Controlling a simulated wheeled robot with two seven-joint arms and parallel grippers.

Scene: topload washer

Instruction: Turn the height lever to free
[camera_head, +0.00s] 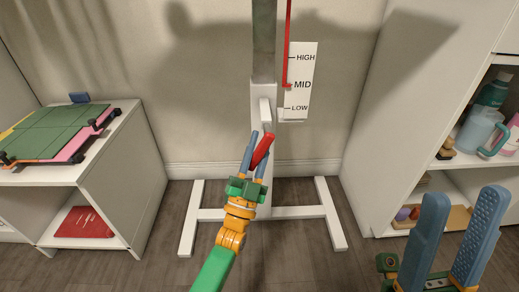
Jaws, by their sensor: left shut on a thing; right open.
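The height lever (264,147) is a red handle on the front of a white upright stand (257,93), slanting with its upper end to the right. My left gripper (257,150) has its blue fingers closed around the lever, one on each side. A white scale plate (301,72) beside the post reads HIGH, MID and LOW, with a thin red pointer (287,84) at MID. No "free" mark is legible. My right gripper (455,220) is open and empty at the lower right, apart from the stand.
The stand's white feet (332,214) spread over the dark wood floor. A white cabinet (133,175) with a green folding board (68,130) stands at left. A white shelf unit (379,150) with a blue jug (478,130) and bottles stands at right.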

